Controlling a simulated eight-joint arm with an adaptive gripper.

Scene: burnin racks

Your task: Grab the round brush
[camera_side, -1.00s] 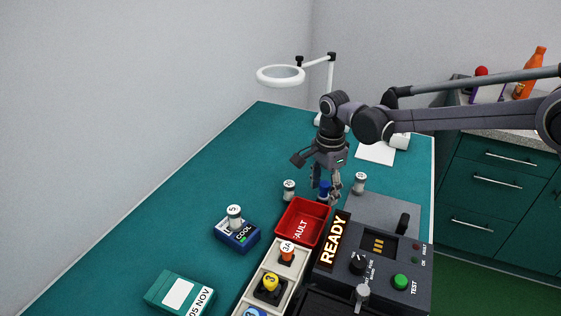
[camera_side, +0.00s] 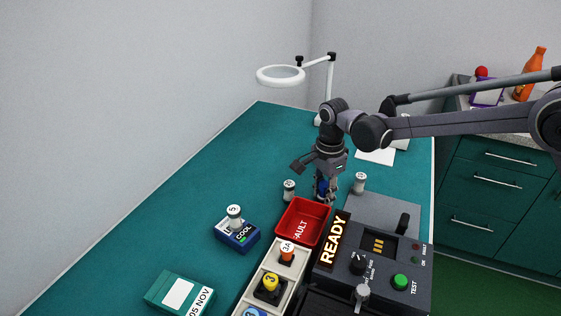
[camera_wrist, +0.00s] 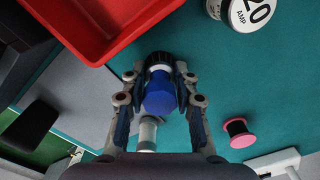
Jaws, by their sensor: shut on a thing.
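The round brush (camera_wrist: 160,95) shows in the wrist view as a blue rounded handle with a pale collar and a dark ribbed end. My gripper (camera_wrist: 159,84) has its two fingers closed in on both sides of it. In the side view my gripper (camera_side: 327,193) points down at the far side of the red FAULT bin (camera_side: 304,240). The blue of the brush (camera_side: 322,186) shows between the fingers, partly hidden. I cannot tell whether the brush touches the table.
White-topped plugs stand left (camera_side: 289,190) and right (camera_side: 360,183) of my gripper. The READY tester (camera_side: 375,260) and a rack (camera_side: 250,290) are nearer the camera. A pink-rimmed spool (camera_wrist: 238,132) shows in the wrist view.

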